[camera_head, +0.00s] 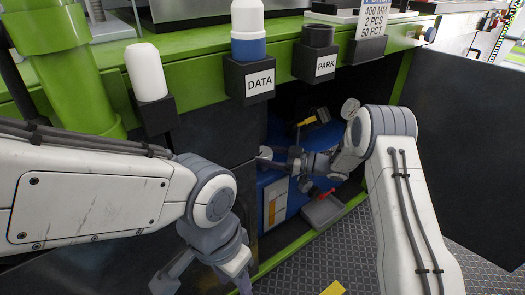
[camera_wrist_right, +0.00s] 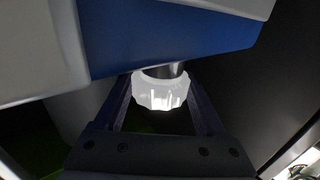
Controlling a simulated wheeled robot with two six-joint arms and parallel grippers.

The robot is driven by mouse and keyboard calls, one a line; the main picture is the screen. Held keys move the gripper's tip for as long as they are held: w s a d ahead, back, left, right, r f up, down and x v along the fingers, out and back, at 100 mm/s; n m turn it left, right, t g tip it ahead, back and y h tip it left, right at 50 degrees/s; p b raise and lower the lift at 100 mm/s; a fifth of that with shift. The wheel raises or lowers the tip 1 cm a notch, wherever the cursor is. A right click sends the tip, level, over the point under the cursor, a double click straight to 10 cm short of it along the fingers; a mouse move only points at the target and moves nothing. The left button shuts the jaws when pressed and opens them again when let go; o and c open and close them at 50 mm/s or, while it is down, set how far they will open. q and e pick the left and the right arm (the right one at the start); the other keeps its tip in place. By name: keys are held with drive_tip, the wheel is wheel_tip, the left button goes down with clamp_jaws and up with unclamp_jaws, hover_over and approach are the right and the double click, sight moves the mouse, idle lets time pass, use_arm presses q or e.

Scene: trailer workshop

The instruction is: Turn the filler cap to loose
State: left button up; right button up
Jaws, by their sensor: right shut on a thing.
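The filler cap (camera_wrist_right: 159,92) shows in the right wrist view as a white, ridged cap on a short dark neck below a blue and light grey body (camera_wrist_right: 170,40). My right gripper (camera_wrist_right: 160,98) has a finger on each side of the cap and is shut on it. In the head view my right gripper (camera_head: 272,160) reaches into the open compartment, beside the blue machine (camera_head: 325,140); the cap cannot be made out there. My left gripper (camera_head: 205,276) hangs at the bottom of the head view, fingers apart and empty.
The compartment has a green frame (camera_head: 310,235) and a dark open door (camera_head: 460,140) at right. A grey tray (camera_head: 322,211) and a red part (camera_head: 324,192) sit low at the machine. Holders marked DATA (camera_head: 259,83) and PARK (camera_head: 325,66) project above the opening.

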drive_tip(key=shift+n+g, duration=0.8)
drive_tip(key=shift+g, duration=0.4)
drive_tip(key=shift+g+y, duration=0.3)
drive_tip(key=shift+g, duration=0.1)
drive_tip(key=o, duration=1.3)
drive_tip(key=shift+d+r+p, duration=0.1)
drive_tip(key=shift+d+p, duration=0.3)
drive_tip(key=shift+d, duration=0.1)
drive_tip(key=shift+s+d+p, duration=0.2)
drive_tip(key=shift+d+p, duration=0.25)
drive_tip(key=shift+d, duration=1.15)
drive_tip(key=shift+s+d+p, duration=0.2)
drive_tip(key=shift+d+p, duration=0.25)
drive_tip(key=shift+d, duration=1.1)
drive_tip(key=shift+s+d+p, duration=0.2)
drive_tip(key=shift+d+p, duration=0.25)
drive_tip(key=shift+d, duration=1.15)
